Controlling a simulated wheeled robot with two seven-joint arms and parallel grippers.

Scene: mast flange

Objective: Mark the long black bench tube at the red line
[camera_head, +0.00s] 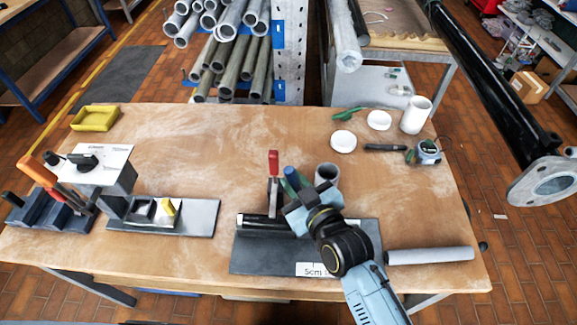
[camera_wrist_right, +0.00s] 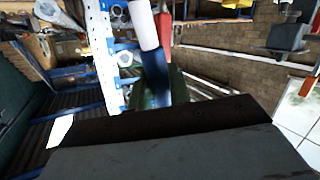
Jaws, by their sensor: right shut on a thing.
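My right gripper (camera_head: 304,203) reaches in over the middle of the bench, above a dark grey base plate (camera_head: 270,258) with a "5cm" label. It is shut on what looks like a marker (camera_head: 291,177); the right wrist view shows a white barrel with a blue end (camera_wrist_right: 153,75). A black tube (camera_head: 262,222) with a pale left end lies along the back of the plate. My gripper and arm cover its right part. A red-handled clamp (camera_head: 273,163) stands at the tube, left of the gripper. I cannot see a red line or whether the marker touches the tube. My left gripper is out of view.
An upright grey tube piece (camera_head: 327,172) stands just behind my gripper. A grey tube (camera_head: 430,256) lies at right. A tape measure (camera_head: 428,152), white cup (camera_head: 416,114) and white discs (camera_head: 343,141) sit back right. A yellow tray (camera_head: 94,118) and fixtures (camera_head: 165,216) stand left.

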